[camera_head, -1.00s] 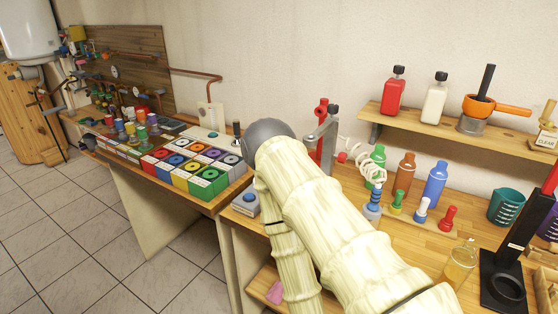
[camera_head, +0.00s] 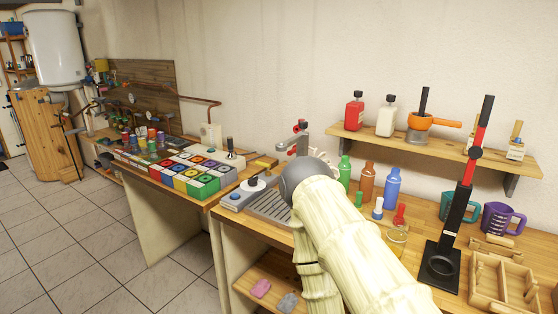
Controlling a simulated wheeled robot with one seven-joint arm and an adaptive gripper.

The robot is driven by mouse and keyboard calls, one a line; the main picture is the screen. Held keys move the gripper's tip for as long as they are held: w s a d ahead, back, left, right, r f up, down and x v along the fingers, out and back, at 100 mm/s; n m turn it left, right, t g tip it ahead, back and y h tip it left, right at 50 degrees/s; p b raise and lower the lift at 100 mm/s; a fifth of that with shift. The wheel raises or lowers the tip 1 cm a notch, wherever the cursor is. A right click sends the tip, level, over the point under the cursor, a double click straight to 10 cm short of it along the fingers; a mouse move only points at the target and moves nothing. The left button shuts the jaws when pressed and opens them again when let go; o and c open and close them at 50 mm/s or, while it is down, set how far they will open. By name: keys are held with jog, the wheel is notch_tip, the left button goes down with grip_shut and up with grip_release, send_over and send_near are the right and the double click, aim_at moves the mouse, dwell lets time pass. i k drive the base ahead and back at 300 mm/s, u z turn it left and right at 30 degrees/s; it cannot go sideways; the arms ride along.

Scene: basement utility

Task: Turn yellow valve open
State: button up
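A wooden board with copper pipes and small fittings (camera_head: 150,80) stands at the back left, against the wall. A small yellow block-like part (camera_head: 101,65) shows at its left edge. It is too small to tell whether it is the yellow valve or how any handle is turned. My pale arm rises from the bottom centre and ends in view at a grey rounded joint. My gripper is not seen, so its state and anything in it are hidden. The arm is well to the right of the pipe board.
A bench with coloured blocks (camera_head: 189,172) stands left of my arm. Right are bottles (camera_head: 391,188), a wall shelf (camera_head: 430,146) and a tall black-red stand (camera_head: 467,185). Tiled floor (camera_head: 70,240) is clear at left.

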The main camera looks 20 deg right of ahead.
aim_at(263, 164)
jog(key=z, duration=0.6)
jog(key=i, duration=1.2)
jog(key=u, duration=0.35)
